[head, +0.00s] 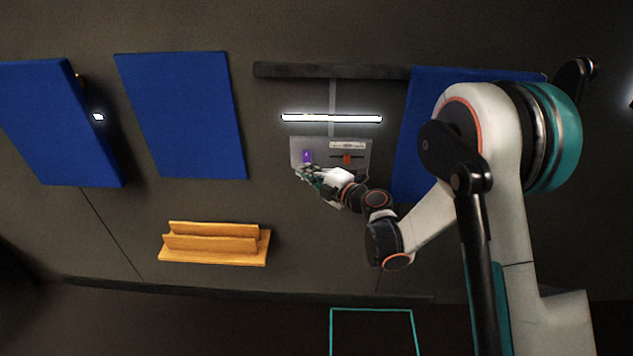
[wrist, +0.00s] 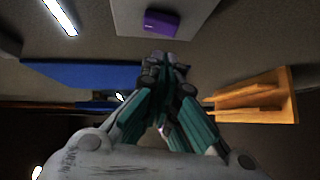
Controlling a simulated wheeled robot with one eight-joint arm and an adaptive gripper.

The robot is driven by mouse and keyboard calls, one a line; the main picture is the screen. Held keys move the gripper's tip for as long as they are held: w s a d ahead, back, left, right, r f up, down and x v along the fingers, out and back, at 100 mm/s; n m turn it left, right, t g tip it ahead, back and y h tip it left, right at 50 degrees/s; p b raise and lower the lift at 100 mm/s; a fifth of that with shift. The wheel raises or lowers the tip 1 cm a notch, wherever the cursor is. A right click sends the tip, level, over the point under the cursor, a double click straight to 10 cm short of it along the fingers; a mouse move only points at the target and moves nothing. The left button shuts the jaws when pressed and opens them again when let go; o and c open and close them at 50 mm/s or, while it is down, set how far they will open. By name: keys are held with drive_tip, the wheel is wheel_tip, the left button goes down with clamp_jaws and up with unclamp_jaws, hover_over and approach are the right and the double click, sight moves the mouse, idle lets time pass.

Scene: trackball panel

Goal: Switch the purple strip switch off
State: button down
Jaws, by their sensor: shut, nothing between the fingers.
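The purple strip switch (head: 307,156) is a small purple block on the left part of a grey panel (head: 359,163) on the wall. It also shows in the wrist view (wrist: 162,23), at the top middle, with the panel's grey face around it. My gripper (head: 300,171) is just below the switch in the head view. In the wrist view its fingertips (wrist: 166,60) are together and empty, pointing at the panel's near edge, with a small gap to the switch. I cannot tell from the frames which way the switch is set.
A lit white tube light (head: 331,118) is above the panel. An orange-red slider (head: 347,159) is on the panel's right part. Blue wall boards (head: 180,115) hang left and right. An orange ledge (head: 213,248) juts out at lower left. The wall between the ledge and the panel is clear.

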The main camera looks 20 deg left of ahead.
sight(307, 157)
drive_tip(key=shift+w+a+f, duration=0.1)
drive_tip(key=shift+w, duration=0.55)
drive_tip(key=shift+w+a+f, duration=0.1)
drive_tip(key=shift+w, duration=0.5)
drive_tip(key=shift+b, duration=0.3)
